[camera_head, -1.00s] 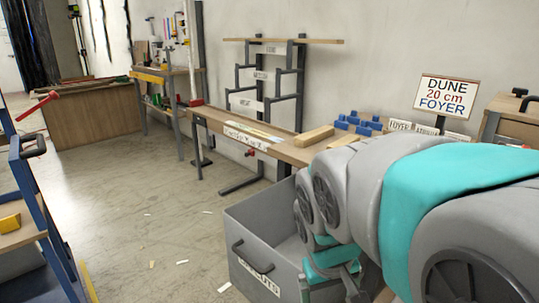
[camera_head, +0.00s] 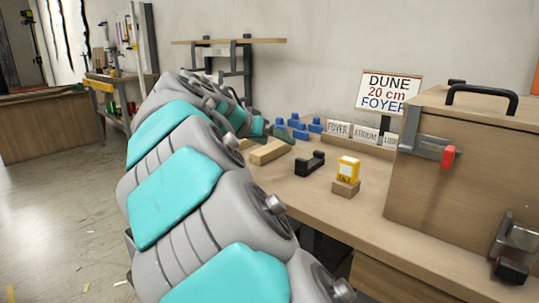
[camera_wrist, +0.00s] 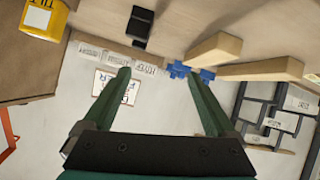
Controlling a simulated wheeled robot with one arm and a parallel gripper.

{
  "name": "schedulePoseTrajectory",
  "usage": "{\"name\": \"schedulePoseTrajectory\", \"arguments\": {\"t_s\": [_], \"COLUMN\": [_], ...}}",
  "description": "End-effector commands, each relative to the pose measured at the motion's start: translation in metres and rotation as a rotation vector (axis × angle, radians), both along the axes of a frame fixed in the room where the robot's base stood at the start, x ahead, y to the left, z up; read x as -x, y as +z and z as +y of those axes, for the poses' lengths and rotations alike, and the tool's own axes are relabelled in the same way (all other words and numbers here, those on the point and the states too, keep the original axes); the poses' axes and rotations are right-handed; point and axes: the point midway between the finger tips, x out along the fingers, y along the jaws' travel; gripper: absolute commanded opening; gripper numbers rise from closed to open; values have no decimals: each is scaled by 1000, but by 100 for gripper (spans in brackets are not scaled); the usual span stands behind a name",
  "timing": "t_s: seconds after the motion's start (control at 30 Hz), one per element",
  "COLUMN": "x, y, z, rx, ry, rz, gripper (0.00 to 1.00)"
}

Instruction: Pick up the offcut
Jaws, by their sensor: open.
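A pale wooden block (camera_head: 269,152) lies on the bench top, with another wooden piece (camera_head: 246,143) partly hidden behind my arm. Two pale wooden bars (camera_wrist: 217,48) and (camera_wrist: 265,70) show at the upper right of the wrist view. I cannot tell which piece is the offcut. A small wooden block (camera_head: 345,189) sits under a yellow box. My gripper (camera_wrist: 156,74) is open and empty, its two green fingers spread with the wall and the sign behind them. In the head view my arm stretches over the bench and its fingertips are not clear.
The bench (camera_head: 335,215) also holds blue blocks (camera_head: 297,127), small lettered plates (camera_head: 365,134), a black bracket (camera_head: 310,163) and the yellow box (camera_head: 348,169). A large wooden case (camera_head: 465,170) stands at the right. A sign (camera_head: 388,92) rises behind. Floor is open at the left.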

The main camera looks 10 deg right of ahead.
Motion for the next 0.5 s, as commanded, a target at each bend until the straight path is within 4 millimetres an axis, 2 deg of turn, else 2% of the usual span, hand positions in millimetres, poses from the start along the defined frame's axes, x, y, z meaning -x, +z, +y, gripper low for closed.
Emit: {"name": "schedulePoseTrajectory", "arguments": {"t_s": [0.03, 0.2, 0.37, 0.5], "x": [-19, -57, -71, -80], "y": [-6, -25, -36, -42], "z": [9, 39, 54, 49], "rx": [10, 2, -13, -17], "ry": [-20, -62, -72, -75], "rz": [-48, -181, -236, -246], "gripper": [91, 91, 91, 91]}}
